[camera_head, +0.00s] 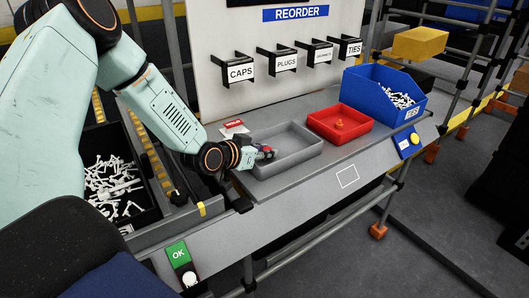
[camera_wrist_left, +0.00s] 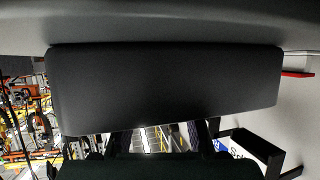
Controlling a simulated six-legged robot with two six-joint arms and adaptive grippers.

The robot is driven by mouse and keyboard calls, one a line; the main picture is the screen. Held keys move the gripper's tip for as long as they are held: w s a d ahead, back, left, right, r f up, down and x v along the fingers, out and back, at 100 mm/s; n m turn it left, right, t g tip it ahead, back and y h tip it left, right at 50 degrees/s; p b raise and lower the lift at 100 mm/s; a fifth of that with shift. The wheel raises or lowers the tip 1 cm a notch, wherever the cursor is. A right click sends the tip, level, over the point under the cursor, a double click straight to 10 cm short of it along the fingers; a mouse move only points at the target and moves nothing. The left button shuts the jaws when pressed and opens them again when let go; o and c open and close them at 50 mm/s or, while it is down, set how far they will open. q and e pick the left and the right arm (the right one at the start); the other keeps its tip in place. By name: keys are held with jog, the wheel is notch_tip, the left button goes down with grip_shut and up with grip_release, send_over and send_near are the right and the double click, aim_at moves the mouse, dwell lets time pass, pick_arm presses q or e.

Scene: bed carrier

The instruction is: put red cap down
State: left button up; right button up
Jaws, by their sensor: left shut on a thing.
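My left gripper (camera_head: 264,153) is at the left end of the grey tray (camera_head: 292,158), low over its rim. It is shut on a small red thing, the red cap (camera_head: 267,149), of which only a bit shows between the fingers. I cannot tell whether the cap touches the tray. The grey tray looks empty where I can see it. In the left wrist view a large dark surface fills the middle, and the fingertips and cap cannot be made out. My right gripper is not in view.
A red tray (camera_head: 317,122) with a small orange-red piece (camera_head: 339,125) stands right of the grey tray. Beyond it is a blue bin (camera_head: 371,108) of white parts. Labelled hooks hang on the white back panel (camera_head: 225,50). A green OK sign (camera_head: 178,253) is at the front left.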

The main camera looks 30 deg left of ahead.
pick_arm(q)
jog(key=shift+s+d+f, duration=0.15)
jog(key=shift+f, duration=0.25)
jog(key=shift+s+d+f, duration=0.1)
jog(key=shift+s+f, duration=0.05)
jog(key=shift+f, duration=0.25)
jog(key=o, duration=0.7)
jog(key=shift+r, duration=0.1)
jog(key=shift+a+r+p, duration=0.1)
jog(key=shift+r+p, duration=0.35)
jog(key=shift+r, duration=0.2)
jog(key=p+v, duration=0.3)
jog(key=v, duration=0.2)
jog(key=shift+s+a+r+p, duration=0.1)
jog(key=shift+s+r+p, duration=0.05)
jog(key=shift+r+p, duration=0.25)
jog(key=shift+s+r, duration=0.15)
jog(key=shift+s, duration=0.1)
jog(key=shift+s+a+p, duration=0.2)
jog(key=shift+s+p, duration=0.15)
jog(key=shift+p, duration=0.35)
